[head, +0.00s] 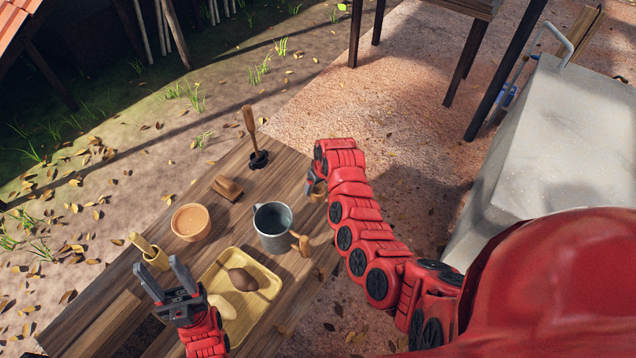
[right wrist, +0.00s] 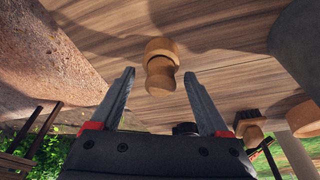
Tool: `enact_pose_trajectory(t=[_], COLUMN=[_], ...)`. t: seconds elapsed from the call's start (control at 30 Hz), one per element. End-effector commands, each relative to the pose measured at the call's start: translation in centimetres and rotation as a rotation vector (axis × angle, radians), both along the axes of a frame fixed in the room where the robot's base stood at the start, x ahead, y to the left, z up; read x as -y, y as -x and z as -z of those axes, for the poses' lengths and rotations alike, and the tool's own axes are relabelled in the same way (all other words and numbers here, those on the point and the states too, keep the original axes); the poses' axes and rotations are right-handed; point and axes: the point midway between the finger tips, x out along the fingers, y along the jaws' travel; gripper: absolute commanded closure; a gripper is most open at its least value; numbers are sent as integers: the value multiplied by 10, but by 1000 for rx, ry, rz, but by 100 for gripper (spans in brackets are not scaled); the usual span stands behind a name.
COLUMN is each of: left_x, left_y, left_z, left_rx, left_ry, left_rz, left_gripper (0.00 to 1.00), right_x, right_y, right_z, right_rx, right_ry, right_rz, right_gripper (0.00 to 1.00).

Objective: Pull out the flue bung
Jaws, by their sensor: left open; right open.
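A light-brown, cork-like stopper, which looks like the flue bung (right wrist: 160,66), shows in the right wrist view against the wooden table. It also shows at the table's right edge in the head view (head: 319,188). My right gripper (right wrist: 160,74) is open, with a finger to either side of the stopper and gaps between. In the head view the right gripper (head: 310,182) is partly hidden by its arm. Whether the stopper sits in a hole is not clear. My left gripper (head: 163,272) is open and empty over the table's near left, beside a yellow tray (head: 262,318).
A brown bulb-shaped thing (head: 243,280) lies in the tray. A pale concrete block (head: 560,140) stands at right.

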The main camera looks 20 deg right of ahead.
Motion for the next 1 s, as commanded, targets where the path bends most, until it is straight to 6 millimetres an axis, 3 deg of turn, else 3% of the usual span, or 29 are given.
enact_pose_trajectory(t=[0.3, 0.77, 0.8, 0.83, 1.0], left_x=[0, 0, 0, 0, 0], left_y=[0, 0, 0, 0, 0], left_z=[0, 0, 0, 0, 0], left_rx=[0, 0, 0, 0, 0], left_ry=[0, 0, 0, 0, 0], left_rz=[0, 0, 0, 0, 0], left_gripper=[50, 50, 50, 50, 50], right_x=[0, -1, -1, -1, -1], right_y=[0, 0, 0, 0, 0], right_z=[2, 2, 2, 2, 2], right_rx=[-1, 0, 0, 0, 0], right_ry=[-1, -1, -1, -1, -1], right_rz=[0, -1, -1, -1, -1], right_gripper=[21, 100, 100, 61, 92])
